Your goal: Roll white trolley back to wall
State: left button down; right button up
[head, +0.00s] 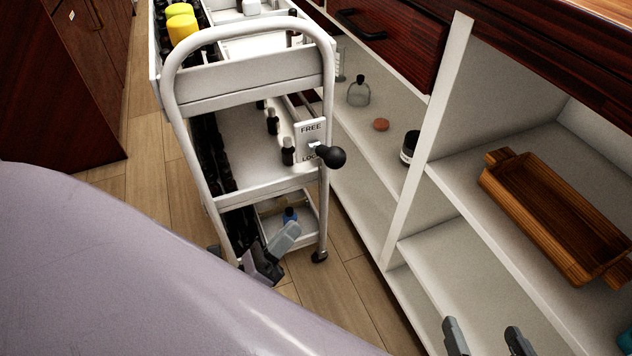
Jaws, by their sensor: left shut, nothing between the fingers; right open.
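The white trolley (250,84) stands upright on the wood floor, left of the open shelving, with its looped handle facing me. A plate marked FREE and LOCK (311,128) is on its right upright. A lever with a black knob (331,156) sticks out there to the right, and I cannot tell which setting it is in. My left gripper (294,228) is shut and empty, low in front of the trolley's bottom shelf; whether it touches is unclear. My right gripper (485,332) is open and empty at the bottom edge, in front of the shelving.
The trolley carries yellow-capped containers (183,26) and dark bottles. White shelving (400,212) on the right holds a wooden tray (548,215), a glass bottle (359,92) and a dark jar (409,147). A dark red cabinet (60,90) stands left. Floor shows between trolley and shelving.

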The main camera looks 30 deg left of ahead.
aim_at(237, 168)
jog(key=k+j, duration=0.1)
jog(key=j, duration=0.25)
jog(key=k+j, duration=0.15)
jog(key=j, duration=0.15)
jog(key=k+j, duration=0.1)
jog(key=j, duration=0.25)
jog(key=k+j, duration=0.15)
jog(key=j, duration=0.15)
